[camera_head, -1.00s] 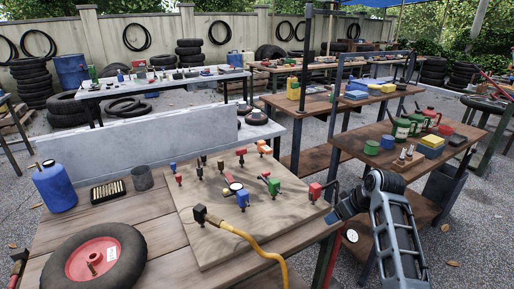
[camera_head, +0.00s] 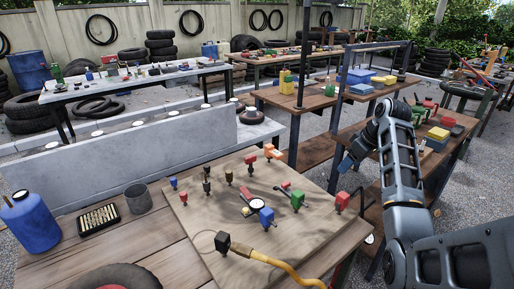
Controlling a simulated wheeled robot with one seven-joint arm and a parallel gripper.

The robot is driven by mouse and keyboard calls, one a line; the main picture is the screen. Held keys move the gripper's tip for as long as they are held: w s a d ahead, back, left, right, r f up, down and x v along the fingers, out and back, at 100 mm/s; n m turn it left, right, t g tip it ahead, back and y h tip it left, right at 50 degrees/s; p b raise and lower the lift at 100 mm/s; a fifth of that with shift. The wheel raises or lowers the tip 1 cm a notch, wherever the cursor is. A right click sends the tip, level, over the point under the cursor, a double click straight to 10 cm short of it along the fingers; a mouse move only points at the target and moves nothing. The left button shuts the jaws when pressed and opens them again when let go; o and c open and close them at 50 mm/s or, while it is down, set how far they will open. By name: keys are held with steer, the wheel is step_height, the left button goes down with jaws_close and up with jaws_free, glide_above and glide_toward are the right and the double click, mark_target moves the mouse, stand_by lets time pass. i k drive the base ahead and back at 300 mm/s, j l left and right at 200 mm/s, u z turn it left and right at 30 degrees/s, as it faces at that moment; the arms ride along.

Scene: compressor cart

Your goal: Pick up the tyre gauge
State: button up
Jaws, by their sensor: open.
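What looks like the tyre gauge, a small round white dial (camera_head: 256,205) with dark and red parts beside it, lies on the pale wooden board (camera_head: 215,262) near its middle. A blue block-shaped fitting (camera_head: 267,217) stands close in front of it and a green one (camera_head: 297,199) to its right. My gripper (camera_head: 345,167) is open and appears empty, pointing down to the right of the board and well apart from the dial. Its fingertips are small and dark in this view.
A yellow hose (camera_head: 285,268) with a black end crosses the board's front. Several coloured fittings stand on the board. A blue bottle (camera_head: 30,222), a cartridge tray (camera_head: 99,219) and a grey cup (camera_head: 138,198) stand left. A low grey wall (camera_head: 130,165) runs behind.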

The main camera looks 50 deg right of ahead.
mark_target(271, 153)
steer(key=i, duration=0.9)
